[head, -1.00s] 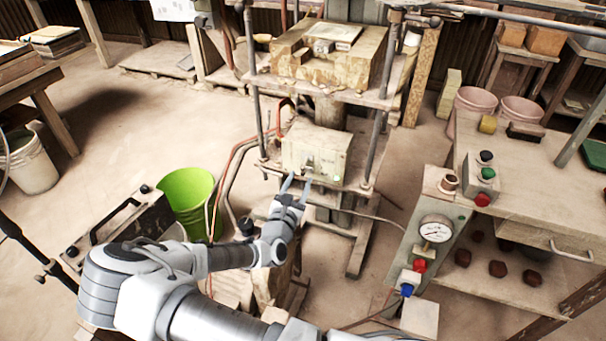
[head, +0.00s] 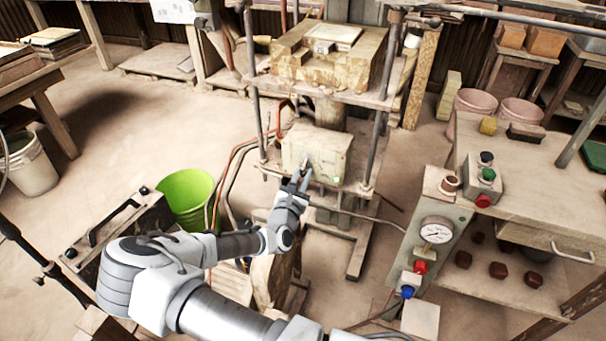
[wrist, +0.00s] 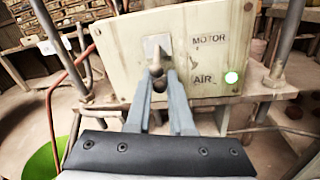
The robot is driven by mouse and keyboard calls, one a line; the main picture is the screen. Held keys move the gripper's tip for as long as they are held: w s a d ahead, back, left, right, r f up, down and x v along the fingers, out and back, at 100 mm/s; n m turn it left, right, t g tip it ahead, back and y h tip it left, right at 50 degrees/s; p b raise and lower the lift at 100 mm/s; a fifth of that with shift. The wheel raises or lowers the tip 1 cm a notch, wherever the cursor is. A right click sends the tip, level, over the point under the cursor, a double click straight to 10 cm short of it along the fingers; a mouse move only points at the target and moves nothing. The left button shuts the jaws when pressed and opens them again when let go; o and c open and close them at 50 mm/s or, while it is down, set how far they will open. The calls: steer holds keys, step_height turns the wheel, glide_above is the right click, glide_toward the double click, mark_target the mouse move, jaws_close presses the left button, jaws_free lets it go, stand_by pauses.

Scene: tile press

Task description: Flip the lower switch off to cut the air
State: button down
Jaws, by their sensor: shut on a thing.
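The pale switch box (wrist: 118,58) fills the wrist view, with the words MOTOR above and AIR below on its right side. In the head view the box (head: 330,150) sits on the lower shelf of the press. A metal switch plate (wrist: 157,44) shows level with MOTOR. My gripper (wrist: 162,80) is shut on the lower switch lever, level with AIR; the fingers hide most of it. A green lamp beside AIR (wrist: 231,77) is lit. My gripper also shows in the head view (head: 301,177), its tips at the box's front.
Press posts (head: 376,145) flank the box, and hoses (head: 235,160) run down its left side. A green bucket (head: 187,195) stands left of my arm. A gauge panel (head: 437,233) and a workbench (head: 530,165) stand to the right.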

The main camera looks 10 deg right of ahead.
steer(key=shift+f, duration=0.15)
steer(key=shift+s+a+f+t+h+b, duration=0.1)
steer(key=shift+f+t+h+b, duration=0.5)
steer(key=shift+t+b, duration=0.6)
step_height(320, 180, down, 2)
steer(key=n+t+h+b, duration=0.1)
steer(key=t+b, duration=0.2)
steer(key=b, duration=0.1)
steer(key=t+h+b, duration=0.1)
steer(key=t+b, duration=0.2)
steer(key=b, duration=0.2)
steer(key=shift+n+t, duration=0.4)
steer(key=c, duration=0.8)
jaws_free()
steer(key=shift+r, duration=0.1)
